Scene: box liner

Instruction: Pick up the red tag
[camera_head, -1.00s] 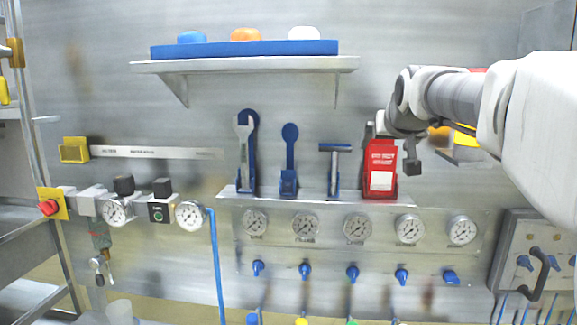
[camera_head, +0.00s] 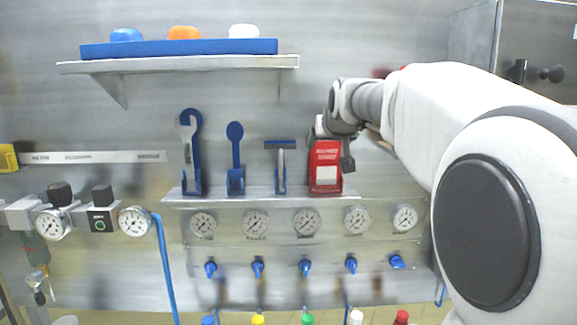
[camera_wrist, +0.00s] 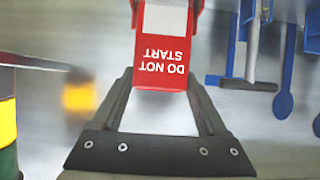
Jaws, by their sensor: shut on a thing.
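The red tag (camera_head: 326,151) stands upright at the right end of the wall ledge in the head view, with a white panel low on its face. In the wrist view the tag (camera_wrist: 165,52) appears upside down, reading "DO NOT START". My gripper (camera_wrist: 162,80) is shut on the tag's end, one dark finger at each side. Red holder parts flank the tag at the top of the wrist view. The tag's lower part still seems within this holder; I cannot tell whether it is lifted at all. In the head view my wrist partly hides the tag's top right.
Left of the tag hang a T-handle tool (camera_head: 281,165), a blue spoon-like tool (camera_head: 235,160) and a wrench (camera_head: 188,150). Gauges (camera_head: 306,223) and blue valves (camera_head: 304,266) sit below. A shelf (camera_head: 190,65) is above left. My arm covers the right side.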

